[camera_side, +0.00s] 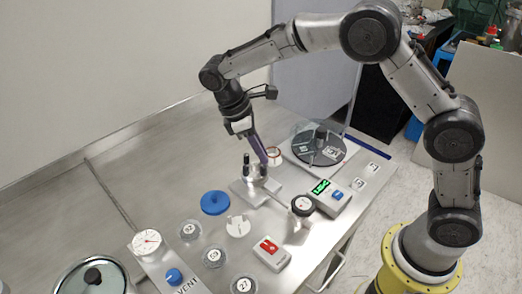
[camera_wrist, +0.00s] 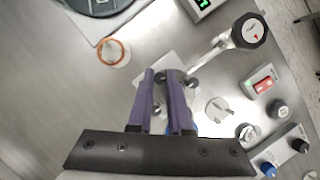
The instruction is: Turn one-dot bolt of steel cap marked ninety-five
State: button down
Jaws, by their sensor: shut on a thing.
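A steel fitting on a pale square plate (camera_side: 243,193) stands mid-table, with dark upright posts (camera_side: 246,166) on it. My gripper (camera_side: 263,163), with purple fingers, reaches down to the fitting from above. In the wrist view my gripper (camera_wrist: 162,74) is shut on a grey metal part of the fitting (camera_wrist: 174,84), and black knobs (camera_wrist: 191,83) show beside the fingers. The fingers hide much of the held part. I cannot read a ninety-five or a dot mark on it, so I cannot tell which bolt it is.
A black-knobbed pipe end (camera_side: 302,206), a green display box (camera_side: 328,196) and a dark round lid (camera_side: 318,147) stand right.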

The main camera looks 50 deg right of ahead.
jog(key=shift+w+m+g+y, duration=0.1)
jog(key=shift+m+g+y, duration=0.25)
jog(key=shift+m, duration=0.75)
jog(key=c, duration=0.8)
grip_release()
jog(key=shift+c, duration=0.2)
jog(key=v, duration=1.4)
jog(key=shift+d, duration=0.1)
